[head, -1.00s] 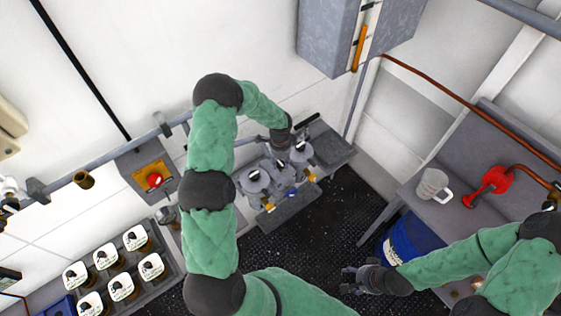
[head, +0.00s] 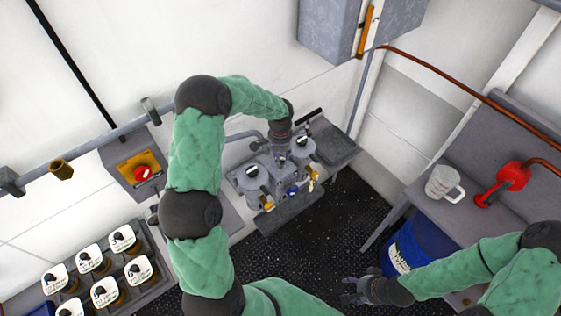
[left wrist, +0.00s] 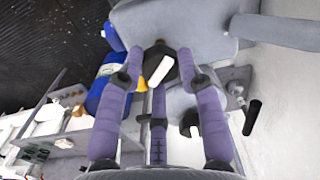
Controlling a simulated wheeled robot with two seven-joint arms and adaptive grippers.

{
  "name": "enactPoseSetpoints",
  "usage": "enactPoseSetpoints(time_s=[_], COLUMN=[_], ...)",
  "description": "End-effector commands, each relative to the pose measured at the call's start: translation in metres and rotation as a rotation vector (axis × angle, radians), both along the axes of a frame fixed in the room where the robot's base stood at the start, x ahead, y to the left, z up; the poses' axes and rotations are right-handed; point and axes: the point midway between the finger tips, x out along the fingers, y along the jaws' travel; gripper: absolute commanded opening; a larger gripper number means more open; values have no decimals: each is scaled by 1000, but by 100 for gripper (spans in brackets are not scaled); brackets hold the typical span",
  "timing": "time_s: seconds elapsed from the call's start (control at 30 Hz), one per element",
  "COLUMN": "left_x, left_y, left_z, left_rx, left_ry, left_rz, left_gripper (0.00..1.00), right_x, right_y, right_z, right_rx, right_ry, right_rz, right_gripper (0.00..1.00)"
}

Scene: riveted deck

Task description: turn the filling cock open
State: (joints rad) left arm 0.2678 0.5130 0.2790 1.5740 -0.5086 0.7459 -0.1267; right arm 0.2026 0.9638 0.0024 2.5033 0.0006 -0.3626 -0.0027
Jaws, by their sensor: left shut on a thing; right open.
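A grey twin-pot unit (head: 287,210) with black-and-white tops, yellow levers and a blue part stands against the wall in the head view. My left gripper (head: 282,148) reaches down at its rear, between the two pots. In the left wrist view, the purple fingers of my left gripper (left wrist: 158,68) are closed around a black knob (left wrist: 158,55) with a white bar (left wrist: 155,74). I cannot tell for certain whether this knob is the filling cock. In the head view the fingertips are mostly hidden. My right gripper (head: 352,290) is open and empty above the dark floor.
A bench at the right holds a mug (head: 443,183) and a red valve (head: 512,176) on a copper pipe. A blue drum (head: 412,248) stands below. A grey cabinet (head: 330,32) hangs above.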

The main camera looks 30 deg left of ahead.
Motion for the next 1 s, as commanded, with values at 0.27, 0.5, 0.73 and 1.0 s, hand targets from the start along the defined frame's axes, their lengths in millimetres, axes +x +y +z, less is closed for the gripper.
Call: enactPoseSetpoints(time_s=[0.27,0.5,0.73,1.0], left_x=[1,0,0,0], left_y=[0,0,0,0], left_z=[-3,-2,-2,0], left_rx=[1,1,0,0], left_ry=[-2,-2,0,-1], left_rz=[264,483,659,788], left_gripper=[4,4,4,4], right_x=[0,0,0,0], right_y=[0,0,0,0], right_z=[-29,-45,-56,-63], right_rx=[0,0,0,0], right_ry=[0,0,0,0], right_rz=[0,0,0,0], right_gripper=[58,58,58,58])
